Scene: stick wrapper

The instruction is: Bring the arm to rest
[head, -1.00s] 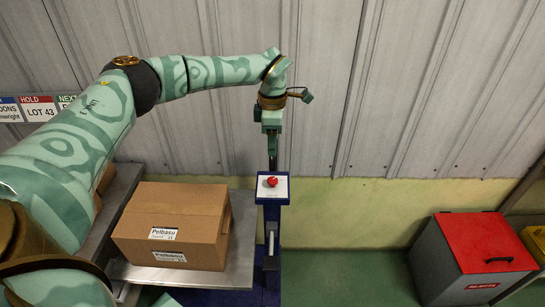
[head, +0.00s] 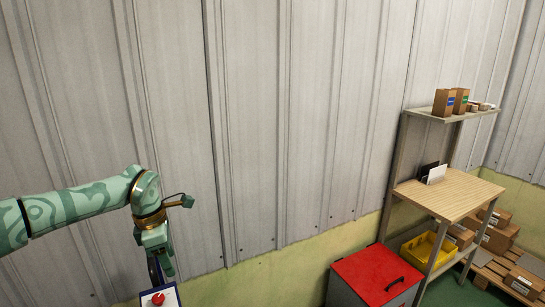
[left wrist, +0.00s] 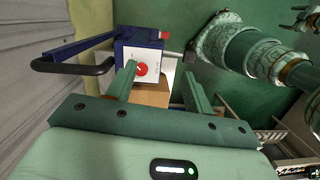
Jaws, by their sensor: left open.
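My left gripper (head: 164,268) points downward above a red button (head: 157,299) at the lower left of the head view. In the left wrist view, its two fingers (left wrist: 160,76) stand apart with nothing held between them. The button (left wrist: 142,69) shows there on a white-topped blue post (left wrist: 128,49), beyond the fingertips. A cardboard box (left wrist: 152,92) shows partly between the fingers, farther down.
A grey bin with a red lid (head: 378,276) stands right of centre on the floor. A shelf unit (head: 450,194) holds small boxes and a yellow tray (head: 428,251). Cartons (head: 500,238) lie at the far right. The corrugated wall (head: 290,130) is behind.

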